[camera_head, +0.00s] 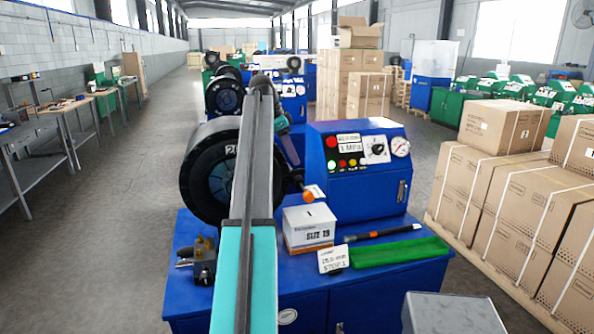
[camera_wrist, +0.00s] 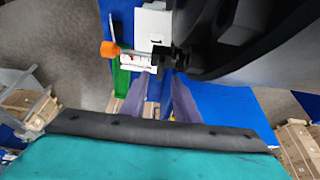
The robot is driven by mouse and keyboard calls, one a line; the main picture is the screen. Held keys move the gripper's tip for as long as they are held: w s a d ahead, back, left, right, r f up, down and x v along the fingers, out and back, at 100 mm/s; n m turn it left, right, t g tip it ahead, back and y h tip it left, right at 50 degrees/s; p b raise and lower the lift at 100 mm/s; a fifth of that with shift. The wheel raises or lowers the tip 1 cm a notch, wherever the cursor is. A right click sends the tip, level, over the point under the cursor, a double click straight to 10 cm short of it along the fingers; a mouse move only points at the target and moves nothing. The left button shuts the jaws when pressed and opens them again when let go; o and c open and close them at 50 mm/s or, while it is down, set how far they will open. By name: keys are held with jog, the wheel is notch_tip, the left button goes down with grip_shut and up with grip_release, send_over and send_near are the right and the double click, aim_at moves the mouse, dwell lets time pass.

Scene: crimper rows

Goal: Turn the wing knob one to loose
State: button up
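A thin rod with an orange tip (camera_head: 312,192) sticks out beside the black round crimper head (camera_head: 205,175). The orange tip also shows in the wrist view (camera_wrist: 110,49). At the rod's inner end is a small dark clamp-like part (camera_wrist: 164,56), which may carry the wing knob; its wings cannot be made out. In the wrist view my gripper (camera_wrist: 160,78) points towards this dark part, its two purple-grey fingers apart with a gap between them. Nothing shows held. In the head view my arm covers part of the crimper head and most of my gripper.
A blue control box (camera_head: 358,185) stands to the right. A white SIZE 19 box (camera_head: 308,228), a label card (camera_head: 333,260), a green tray (camera_head: 398,252) and a dark orange-banded rod (camera_head: 383,233) lie on the blue bench. Strapped cartons (camera_head: 535,200) stand farther right.

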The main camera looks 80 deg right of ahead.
aim_at(299, 173)
jog(key=shift+p+x, duration=0.35)
jog(key=shift+x, duration=1.9)
grip_shut()
